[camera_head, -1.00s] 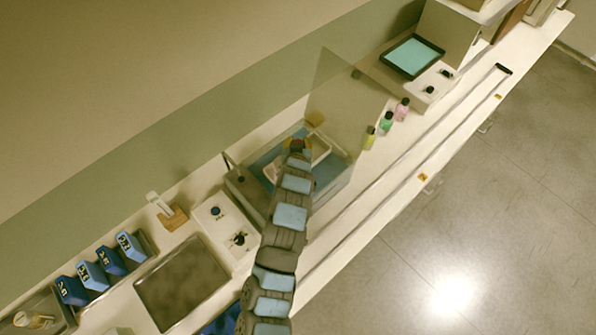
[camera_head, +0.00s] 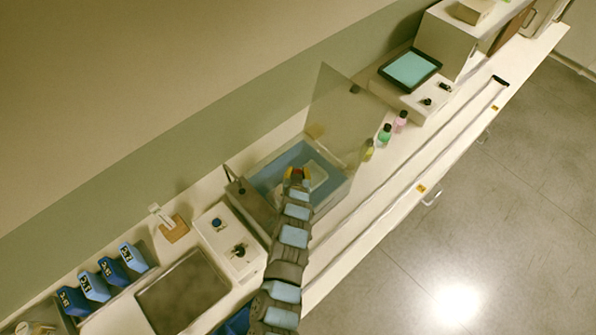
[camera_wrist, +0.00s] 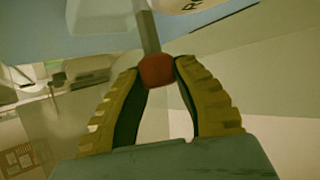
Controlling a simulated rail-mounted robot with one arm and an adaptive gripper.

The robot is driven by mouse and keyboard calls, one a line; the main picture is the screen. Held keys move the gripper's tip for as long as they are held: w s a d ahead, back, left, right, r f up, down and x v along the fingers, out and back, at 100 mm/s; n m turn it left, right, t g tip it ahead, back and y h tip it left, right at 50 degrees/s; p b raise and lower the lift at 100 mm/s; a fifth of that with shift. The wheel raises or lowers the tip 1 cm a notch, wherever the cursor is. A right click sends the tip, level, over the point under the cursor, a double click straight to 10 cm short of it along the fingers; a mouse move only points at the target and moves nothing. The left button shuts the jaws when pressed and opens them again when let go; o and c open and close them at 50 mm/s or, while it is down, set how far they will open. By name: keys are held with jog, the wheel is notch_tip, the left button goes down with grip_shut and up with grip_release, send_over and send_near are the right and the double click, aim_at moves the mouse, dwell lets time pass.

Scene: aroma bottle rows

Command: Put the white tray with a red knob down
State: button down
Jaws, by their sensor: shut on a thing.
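My gripper (camera_wrist: 158,75) shows in the wrist view with its two yellow ribbed fingers closed on a red knob (camera_wrist: 157,70). A grey stem runs up from the knob to a pale part of the white tray (camera_wrist: 97,22) at the top edge. In the head view my gripper (camera_head: 297,174) is over the blue-floored box with a clear panel, and the white tray (camera_head: 318,176) shows beside it. Much of the tray is hidden behind my gripper and arm. I cannot tell whether the tray touches the blue floor (camera_head: 277,172).
The clear panel (camera_head: 340,115) stands raised at the box's back right. Yellow (camera_head: 368,149), green (camera_head: 384,133) and pink (camera_head: 401,121) bottles stand to its right. A control box with knobs (camera_head: 228,243) is at left. Several blue containers (camera_head: 103,275) stand at lower left.

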jog(key=shift+f+b, duration=0.45)
jog(key=shift+f, duration=0.1)
jog(key=c, duration=0.9)
grip_release()
jog(key=shift+r, duration=0.1)
